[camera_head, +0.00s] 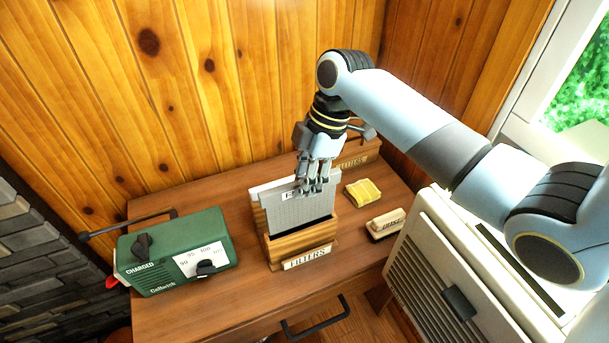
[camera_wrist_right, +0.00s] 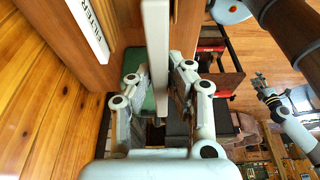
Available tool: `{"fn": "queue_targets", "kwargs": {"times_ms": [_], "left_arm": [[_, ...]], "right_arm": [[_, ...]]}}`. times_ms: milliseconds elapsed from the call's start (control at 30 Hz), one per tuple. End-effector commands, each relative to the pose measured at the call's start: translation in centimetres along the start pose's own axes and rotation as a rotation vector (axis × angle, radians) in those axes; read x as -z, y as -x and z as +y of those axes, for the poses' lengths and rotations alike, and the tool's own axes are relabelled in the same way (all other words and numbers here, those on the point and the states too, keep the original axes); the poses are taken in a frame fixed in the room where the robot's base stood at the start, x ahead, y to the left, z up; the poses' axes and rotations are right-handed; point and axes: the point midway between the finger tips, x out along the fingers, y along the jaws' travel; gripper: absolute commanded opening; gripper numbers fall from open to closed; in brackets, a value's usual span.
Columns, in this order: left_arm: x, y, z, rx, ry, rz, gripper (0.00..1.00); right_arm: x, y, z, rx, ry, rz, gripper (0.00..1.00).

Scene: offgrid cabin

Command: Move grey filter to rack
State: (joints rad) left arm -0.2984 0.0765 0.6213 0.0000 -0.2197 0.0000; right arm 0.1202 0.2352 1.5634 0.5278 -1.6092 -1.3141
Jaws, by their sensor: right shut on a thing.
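The grey filter (camera_head: 302,213) is a flat, upright panel in the head view. My right gripper (camera_head: 316,188) is shut on its upper right part. In the right wrist view, the filter (camera_wrist_right: 156,60) shows edge-on between the fingers (camera_wrist_right: 158,85). The filter stands over a wooden rack (camera_head: 300,247) with a FILTERS label. Its lower edge is hidden by the rack's front, so I cannot tell whether it rests on the bottom. A pale panel (camera_head: 262,187) shows behind it. What appears to be my left gripper (camera_wrist_right: 262,83) is small at the wrist view's right; its jaw state is unclear.
A green charger box (camera_head: 175,250) stands on the desk to the left. A yellow sponge (camera_head: 363,192) and a brush (camera_head: 386,222) lie right of the rack. Another labelled wooden holder (camera_head: 360,157) is behind. A cream appliance (camera_head: 440,270) borders the desk's right side.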

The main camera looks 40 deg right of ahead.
Motion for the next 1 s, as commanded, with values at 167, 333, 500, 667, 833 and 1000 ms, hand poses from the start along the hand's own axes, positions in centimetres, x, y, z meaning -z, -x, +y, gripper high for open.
{"fn": "queue_targets", "kwargs": {"times_ms": [167, 333, 500, 667, 833, 1000], "left_arm": [[-0.35, -0.12, -0.05, 0.001, -0.001, -0.005, 0.40], [-0.35, -0.09, -0.18, 0.002, -0.001, -0.005, 0.40], [-0.34, -0.09, -0.25, 0.003, -0.002, -0.005, 0.40], [-0.30, 0.09, -0.31, 0.003, -0.002, -0.005, 0.40], [-0.23, 0.53, -0.34, 0.003, -0.002, -0.004, 0.40], [-0.20, 0.51, -0.34, 0.003, -0.002, -0.004, 0.40]], "right_arm": [[-0.06, -0.22, 0.02, -0.001, 0.000, 0.000, 0.00], [-0.06, -0.18, 0.02, -0.001, 0.000, 0.000, 0.00], [-0.06, -0.18, 0.03, -0.001, 0.000, 0.000, 0.00], [-0.05, -0.13, 0.02, -0.001, 0.000, 0.000, 0.00], [-0.05, -0.09, 0.02, -0.001, 0.000, 0.000, 0.00], [-0.08, -0.19, 0.02, -0.001, 0.001, 0.000, 0.00]]}}
